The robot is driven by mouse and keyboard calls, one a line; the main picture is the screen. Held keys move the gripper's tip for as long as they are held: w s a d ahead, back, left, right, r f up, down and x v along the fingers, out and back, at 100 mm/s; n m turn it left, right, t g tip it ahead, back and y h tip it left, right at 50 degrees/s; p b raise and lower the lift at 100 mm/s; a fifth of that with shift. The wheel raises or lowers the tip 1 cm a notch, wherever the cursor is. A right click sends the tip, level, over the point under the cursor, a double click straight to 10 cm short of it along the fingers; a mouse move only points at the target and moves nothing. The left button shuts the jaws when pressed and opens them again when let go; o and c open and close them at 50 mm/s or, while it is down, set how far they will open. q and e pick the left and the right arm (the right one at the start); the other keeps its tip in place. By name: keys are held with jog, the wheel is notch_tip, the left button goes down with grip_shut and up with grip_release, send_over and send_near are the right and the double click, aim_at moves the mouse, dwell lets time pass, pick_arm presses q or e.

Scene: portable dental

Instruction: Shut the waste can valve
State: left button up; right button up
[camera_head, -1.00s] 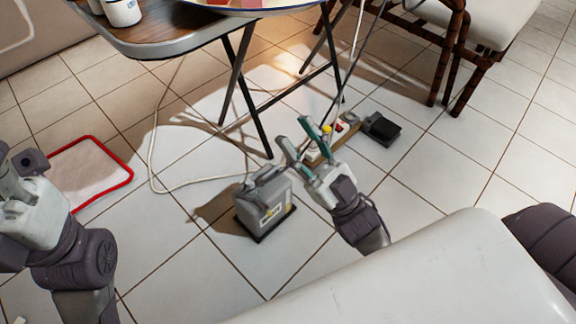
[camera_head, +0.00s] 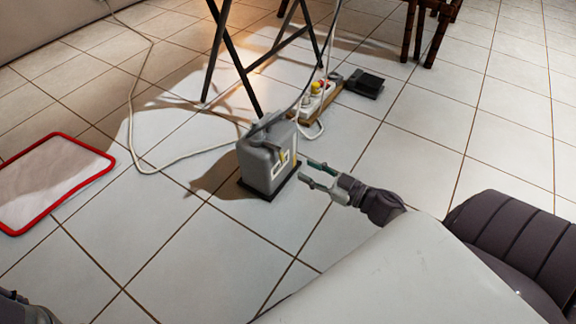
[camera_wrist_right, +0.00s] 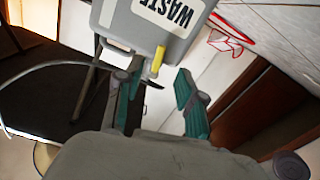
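The grey waste can (camera_head: 262,168) stands upright on a dark base on the tiled floor. Its yellow valve lever (camera_head: 283,157) is on the side facing my right gripper (camera_head: 307,171). In the right wrist view the can (camera_wrist_right: 118,22) carries a "WASTE" label, and the yellow valve lever (camera_wrist_right: 158,60) hangs just beyond and between the fingertips. My right gripper (camera_wrist_right: 160,88) is open and empty, its green-padded fingers apart. I cannot tell whether it touches the lever. My left gripper is out of view; only a dark bit of my arm shows at the lower left.
A power strip (camera_head: 318,100) and a black pedal (camera_head: 366,82) lie behind the can. Folding table legs (camera_head: 248,85) stand behind it, and a white cable (camera_head: 131,120) runs on the left. A red-edged mat (camera_head: 112,160) lies at the left.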

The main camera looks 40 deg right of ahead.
aim_at(283, 159)
jog(key=b+x, duration=0.2)
jog(key=x, duration=0.4)
jog(key=shift+f+b, duration=0.1)
jog(key=shift+b, duration=0.3)
jog(key=shift+w+a, duration=0.25)
jog(key=shift+w, duration=0.25)
grip_shut()
